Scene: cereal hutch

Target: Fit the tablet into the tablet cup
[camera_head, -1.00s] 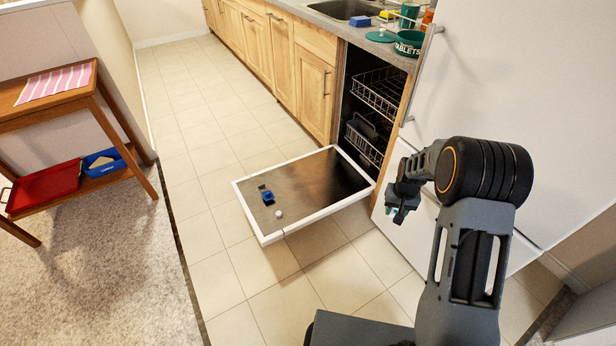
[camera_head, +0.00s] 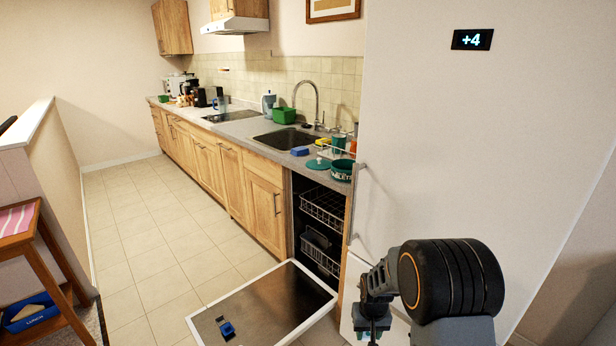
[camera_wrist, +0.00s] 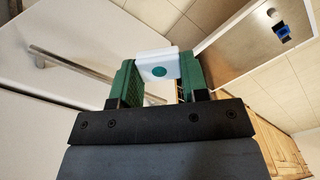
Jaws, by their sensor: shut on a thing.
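My gripper (camera_wrist: 157,85) is shut on the tablet (camera_wrist: 157,66), a white block with a teal dot, held between the green fingers. In the head view my gripper (camera_head: 372,328) hangs in front of the white fridge-like panel, right of the open dishwasher door (camera_head: 286,298); the tablet cannot be made out there. The tablet cup appears as a small dark recess with a blue flap (camera_head: 227,329) in the door's inner face. In the wrist view the dark recess (camera_wrist: 273,13) and blue flap (camera_wrist: 283,33) show at the upper right, apart from the tablet.
The dishwasher racks (camera_head: 322,207) are inside the open dishwasher. A teal tub marked TABLETS (camera_head: 342,171) stands on the counter's near end. A tall white panel (camera_head: 440,140) with a handle borders my arm. A wooden side table (camera_head: 40,262) is at left. The tiled floor between is clear.

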